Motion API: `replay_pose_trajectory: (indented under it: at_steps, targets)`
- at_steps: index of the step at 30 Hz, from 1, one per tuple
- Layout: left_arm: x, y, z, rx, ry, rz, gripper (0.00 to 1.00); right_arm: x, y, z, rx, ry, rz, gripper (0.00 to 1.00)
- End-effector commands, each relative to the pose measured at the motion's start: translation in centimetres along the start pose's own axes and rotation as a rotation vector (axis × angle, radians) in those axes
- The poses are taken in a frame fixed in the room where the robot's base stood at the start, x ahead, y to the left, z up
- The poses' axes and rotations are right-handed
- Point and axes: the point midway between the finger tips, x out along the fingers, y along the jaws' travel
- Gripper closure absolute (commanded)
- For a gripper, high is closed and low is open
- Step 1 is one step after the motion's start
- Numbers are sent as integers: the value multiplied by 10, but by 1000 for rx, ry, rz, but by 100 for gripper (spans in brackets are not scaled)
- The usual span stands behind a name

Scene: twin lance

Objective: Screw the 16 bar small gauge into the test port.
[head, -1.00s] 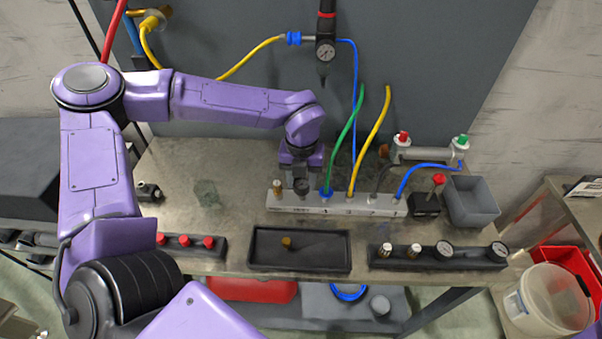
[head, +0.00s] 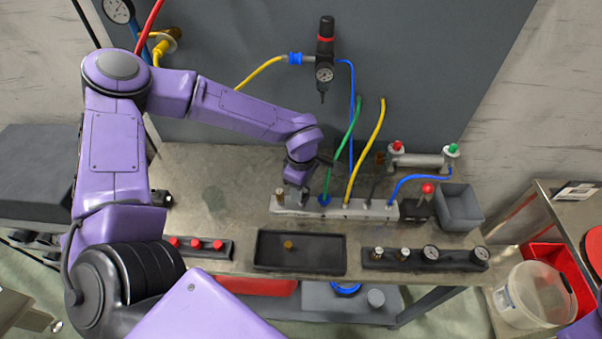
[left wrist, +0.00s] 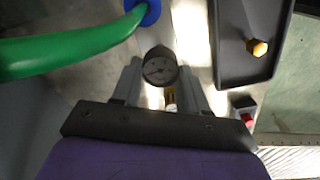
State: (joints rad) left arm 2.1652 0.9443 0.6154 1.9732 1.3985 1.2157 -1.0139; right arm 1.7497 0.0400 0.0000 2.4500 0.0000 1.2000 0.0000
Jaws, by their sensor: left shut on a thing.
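My left gripper (head: 296,196) is over the left part of the pale manifold block (head: 345,208), pointing down. The dial's figures are too small to read. A brass fitting (head: 279,193) stands on the block's left end, just left of the gripper. The joint between gauge and port is hidden, so I cannot tell how far it is seated. My right gripper is not in view.
A black tray (head: 262,258) with a brass piece (head: 288,245) lies in front. A black rack (head: 377,264) holds two dial gauges and brass fittings. Green (head: 338,160) and yellow (head: 366,150) hoses rise from the block just right of my gripper. A grey bin (head: 459,209) stands at right.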

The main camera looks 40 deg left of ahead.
Motion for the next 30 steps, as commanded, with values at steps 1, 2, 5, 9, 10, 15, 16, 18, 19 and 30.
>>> replay_pose_trajectory:
  at_steps: [1,2,5,9,10,15,16,18,19,30]
  targets:
    - [0,0,0,6,0,0,100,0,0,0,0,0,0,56]
    - [0,0,0,6,0,0,100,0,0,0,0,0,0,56]
    - [0,0,0,4,0,-1,100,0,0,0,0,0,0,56]
    - [0,0,0,2,0,-1,43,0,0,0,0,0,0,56]
    - [0,0,0,2,0,-1,43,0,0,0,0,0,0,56]
    - [0,-1,0,-6,0,-1,43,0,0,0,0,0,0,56]
    - [1,-1,0,-24,0,-1,43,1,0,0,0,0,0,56]
    - [2,0,0,-125,0,0,43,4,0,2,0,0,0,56]
    - [2,0,0,-191,-1,0,43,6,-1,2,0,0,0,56]
    - [5,-1,0,-1065,-2,1,43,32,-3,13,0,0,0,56]
